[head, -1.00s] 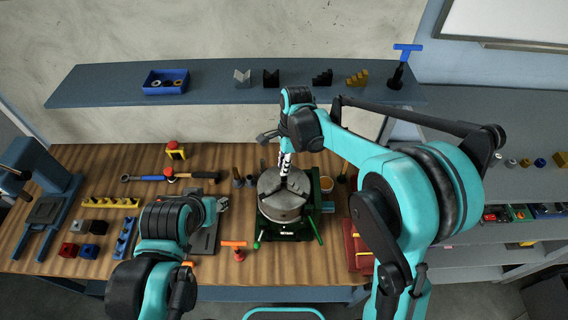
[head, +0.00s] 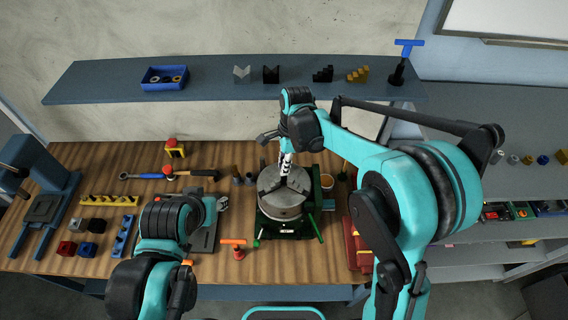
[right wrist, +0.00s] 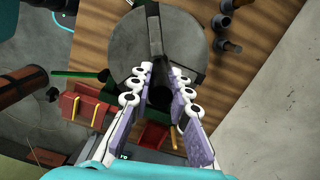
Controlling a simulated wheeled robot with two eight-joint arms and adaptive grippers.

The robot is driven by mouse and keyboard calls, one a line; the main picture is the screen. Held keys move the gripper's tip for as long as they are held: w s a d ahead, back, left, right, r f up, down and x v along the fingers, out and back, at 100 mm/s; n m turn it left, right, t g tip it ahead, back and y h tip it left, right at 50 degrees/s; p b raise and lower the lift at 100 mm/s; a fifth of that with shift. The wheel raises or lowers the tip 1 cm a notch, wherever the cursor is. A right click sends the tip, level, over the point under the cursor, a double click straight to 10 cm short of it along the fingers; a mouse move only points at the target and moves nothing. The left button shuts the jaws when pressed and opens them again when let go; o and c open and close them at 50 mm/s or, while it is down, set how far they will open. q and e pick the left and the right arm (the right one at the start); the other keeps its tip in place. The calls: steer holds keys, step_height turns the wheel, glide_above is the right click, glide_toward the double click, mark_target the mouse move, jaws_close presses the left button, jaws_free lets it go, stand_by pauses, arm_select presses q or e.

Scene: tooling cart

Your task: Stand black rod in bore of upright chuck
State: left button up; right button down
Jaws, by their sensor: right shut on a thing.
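The upright chuck (head: 283,205) is a round grey metal disc with jaws, on a green base on the bench. It also shows in the right wrist view (right wrist: 192,35), below my fingers. My right gripper (head: 286,168) points down at the middle of the chuck face. In the right wrist view its fingers (right wrist: 161,75) are shut on the dark, black rod (right wrist: 160,88). The fingers hide most of the rod and the bore, so I cannot tell whether the rod's lower end is inside the bore. My left gripper (head: 218,204) is left of the chuck; its fingers are unclear.
A red-and-orange T-handled tool (head: 238,250) stands front-left of the chuck. Small dark cylinders (head: 243,179) stand behind it on the left, and a red box (head: 357,246) is on the right. A shelf (head: 215,88) runs across the back.

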arm_select(q)
steer(key=shift+f+b, duration=1.5)
arm_select(e)
steer(key=shift+f, duration=1.8)
